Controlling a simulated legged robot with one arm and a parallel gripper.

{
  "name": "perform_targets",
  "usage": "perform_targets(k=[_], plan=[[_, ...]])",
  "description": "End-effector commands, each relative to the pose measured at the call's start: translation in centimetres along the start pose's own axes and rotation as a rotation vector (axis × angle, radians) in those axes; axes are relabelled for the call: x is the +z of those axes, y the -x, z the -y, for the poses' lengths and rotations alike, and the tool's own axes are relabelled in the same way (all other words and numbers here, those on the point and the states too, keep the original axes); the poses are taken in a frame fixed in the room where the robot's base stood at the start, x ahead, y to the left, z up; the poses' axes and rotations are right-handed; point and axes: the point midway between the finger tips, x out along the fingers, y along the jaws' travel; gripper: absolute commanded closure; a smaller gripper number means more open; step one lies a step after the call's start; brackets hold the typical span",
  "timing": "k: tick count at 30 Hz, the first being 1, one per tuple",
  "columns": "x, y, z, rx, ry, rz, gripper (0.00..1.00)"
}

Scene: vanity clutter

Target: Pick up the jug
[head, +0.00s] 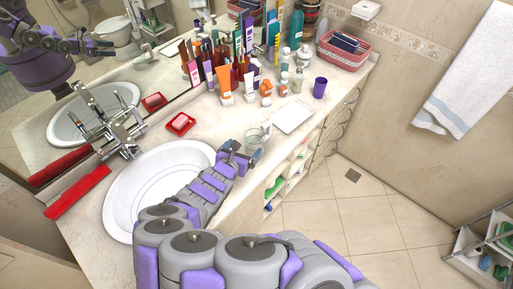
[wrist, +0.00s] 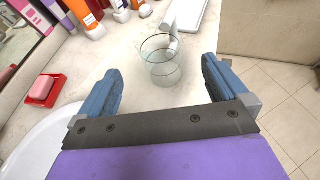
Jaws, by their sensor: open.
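A clear glass vessel, which looks like the jug (head: 253,138), stands upright on the vanity counter to the right of the sink. In the wrist view the jug (wrist: 161,62) is centred just ahead of my gripper, between the lines of its two fingers. My gripper (head: 241,155) is open and empty, low over the counter by the front edge. Its blue fingers are spread wide and do not appear to touch the jug. In the head view my gripper partly hides the jug's lower part.
The white sink (head: 150,185) is left of my arm. A red soap dish (head: 181,124) lies behind it. A white tray (head: 294,116) is right of the jug. Several bottles and tubes crowd the back, with a purple cup (head: 320,87) and a pink basket (head: 343,50).

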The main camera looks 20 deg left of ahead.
Motion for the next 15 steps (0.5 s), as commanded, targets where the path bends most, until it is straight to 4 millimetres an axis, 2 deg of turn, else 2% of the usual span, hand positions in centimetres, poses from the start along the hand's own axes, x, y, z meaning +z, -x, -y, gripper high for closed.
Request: perform_targets(k=[1, 9, 15], plan=[[-0.5, -1.2, 0.1, -0.004, -0.003, 0.0, 0.0], [-0.6, -6.0, -0.3, -0.005, -0.004, -0.002, 0.0], [-0.3, -8.4, -0.2, -0.002, -0.002, -0.001, 0.0]])
